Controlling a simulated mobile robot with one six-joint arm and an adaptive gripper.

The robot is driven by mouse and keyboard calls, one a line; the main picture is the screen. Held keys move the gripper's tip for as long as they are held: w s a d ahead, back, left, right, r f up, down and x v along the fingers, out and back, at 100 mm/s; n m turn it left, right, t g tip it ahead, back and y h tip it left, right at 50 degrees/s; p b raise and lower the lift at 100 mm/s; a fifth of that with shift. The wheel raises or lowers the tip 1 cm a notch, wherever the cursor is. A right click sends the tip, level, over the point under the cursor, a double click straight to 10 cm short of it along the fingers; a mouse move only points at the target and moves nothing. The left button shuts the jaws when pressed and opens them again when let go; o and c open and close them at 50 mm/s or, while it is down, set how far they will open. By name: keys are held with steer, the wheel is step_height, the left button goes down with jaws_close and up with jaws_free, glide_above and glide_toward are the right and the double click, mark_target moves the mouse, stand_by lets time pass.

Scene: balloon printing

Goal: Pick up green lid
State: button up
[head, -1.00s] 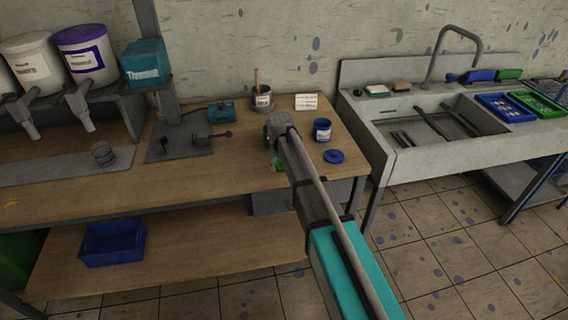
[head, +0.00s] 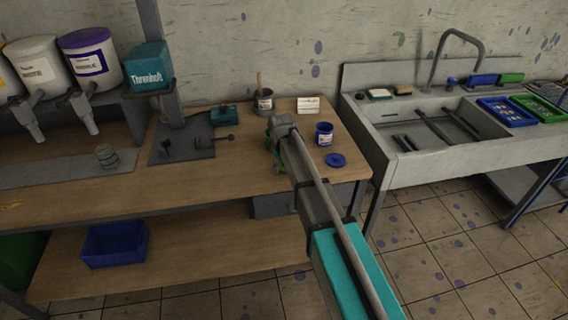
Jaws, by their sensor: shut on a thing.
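My gripper (head: 275,158) is at the right part of the wooden workbench, low over its top, seen from behind along my arm. Its fingers are mostly hidden by my own wrist and arm. Green shows beside and under the gripper, likely the green lid (head: 278,166), which my gripper is shut on. The lid's full outline is hidden, and whether it touches the bench I cannot tell.
A blue jar (head: 324,134) and a blue lid (head: 335,160) are right of my gripper. A can with a brush (head: 264,102) and a white card (head: 308,105) stand behind. A sink (head: 430,135) is at right; a dark press plate (head: 180,143) is left.

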steer(key=shift+r+p, duration=0.7)
steer(key=shift+r, duration=0.25)
steer(key=s+d+r+p, duration=0.3)
steer(key=s+r+p, duration=0.1)
steer(key=r+p, duration=0.2)
steer(key=shift+s+r+p, duration=0.2)
steer(key=shift+r+p, duration=0.2)
steer(key=shift+p, duration=0.05)
steer(key=s+d+r+p, duration=0.1)
steer(key=s, duration=0.1)
steer(key=s+d+r+p, duration=0.1)
steer(key=s+d, duration=0.1)
steer(key=s+d+r+p, duration=0.1)
steer(key=s+d, duration=0.1)
steer(key=s, duration=0.1)
steer(key=shift+d+r, duration=0.1)
steer(key=shift+r, duration=0.05)
steer(key=shift+s, duration=0.1)
